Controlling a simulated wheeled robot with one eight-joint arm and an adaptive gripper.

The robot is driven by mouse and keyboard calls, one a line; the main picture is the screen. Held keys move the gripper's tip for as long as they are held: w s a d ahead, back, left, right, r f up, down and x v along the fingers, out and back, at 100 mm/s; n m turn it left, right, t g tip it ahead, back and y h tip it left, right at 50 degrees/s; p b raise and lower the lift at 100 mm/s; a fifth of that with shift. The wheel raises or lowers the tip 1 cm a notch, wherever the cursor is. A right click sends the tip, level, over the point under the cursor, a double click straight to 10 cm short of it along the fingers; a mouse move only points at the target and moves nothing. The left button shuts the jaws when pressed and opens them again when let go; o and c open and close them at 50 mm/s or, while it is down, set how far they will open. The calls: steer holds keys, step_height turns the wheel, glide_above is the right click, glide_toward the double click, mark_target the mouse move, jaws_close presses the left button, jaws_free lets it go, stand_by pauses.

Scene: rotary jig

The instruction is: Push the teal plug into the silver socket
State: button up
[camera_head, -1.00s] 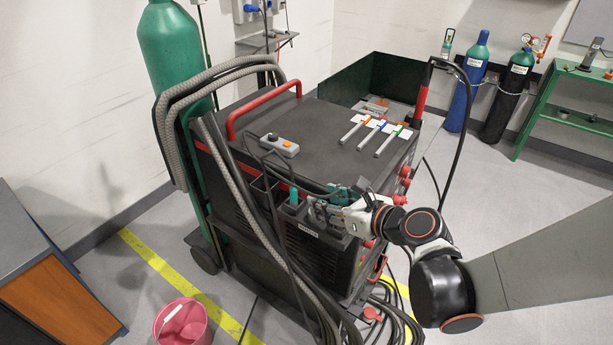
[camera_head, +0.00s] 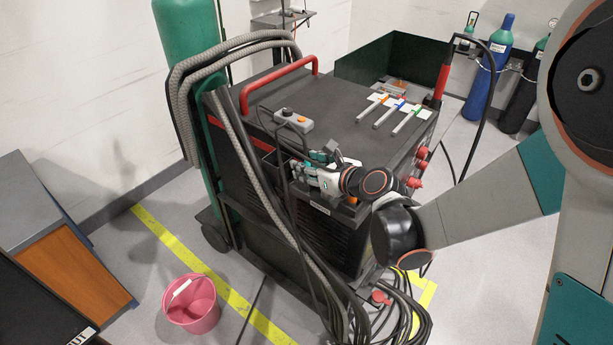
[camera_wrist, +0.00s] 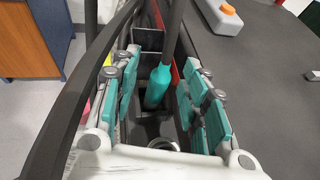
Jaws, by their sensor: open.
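The teal plug (camera_wrist: 158,86) shows in the wrist view in a narrow dark holder on the side of the black machine, with a thick grey cable or rod running past its upper end. A silver ring that looks like the silver socket (camera_wrist: 161,144) lies below it in the picture, partly hidden by my gripper's body. My gripper (camera_wrist: 161,65) is open, its teal-padded fingers on either side of the plug with gaps showing. In the head view my gripper (camera_head: 316,172) is over the machine's near side edge; plug and socket cannot be made out there.
Grey hoses (camera_head: 245,165) hang down the machine's side, and a black cable (camera_wrist: 75,95) crosses the wrist view at left. A grey control box (camera_head: 293,119) and several pens (camera_head: 393,113) lie on the machine's top. A pink bucket (camera_head: 192,304) stands on the floor.

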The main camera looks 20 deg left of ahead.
steer(key=shift+w+a+f, duration=0.25)
steer(key=shift+w+a, duration=0.1)
steer(key=shift+a, duration=0.1)
steer(key=shift+c, duration=0.6)
jaws_close()
steer(key=shift+r, duration=0.15)
